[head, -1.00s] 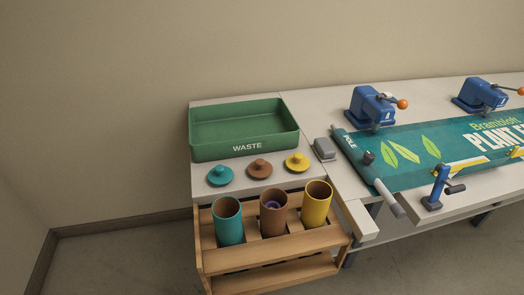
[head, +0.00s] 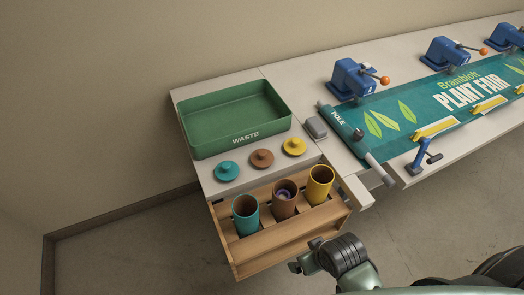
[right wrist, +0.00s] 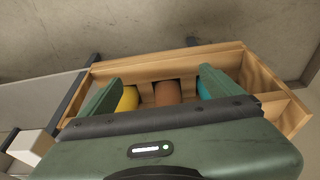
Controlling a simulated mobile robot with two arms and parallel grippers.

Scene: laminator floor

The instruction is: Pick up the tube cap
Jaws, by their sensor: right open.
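Three round knobbed tube caps lie in a row on the table in front of the waste tray: a teal cap (head: 227,171), a brown cap (head: 262,158) and a yellow cap (head: 294,147). Matching open tubes stand upright in the wooden rack: a teal tube (head: 246,223), a brown tube (head: 284,208) and a yellow tube (head: 320,193). Something purple shows inside the brown tube. My right gripper (head: 297,267) is low, near the rack's front right. In the right wrist view my right gripper (right wrist: 160,92) is open and faces the rack; no cap shows there. My left gripper is out of view.
The green waste tray (head: 180,127) looks empty. The wooden rack (head: 245,262) juts out in front of the caps. Floor in front is open.

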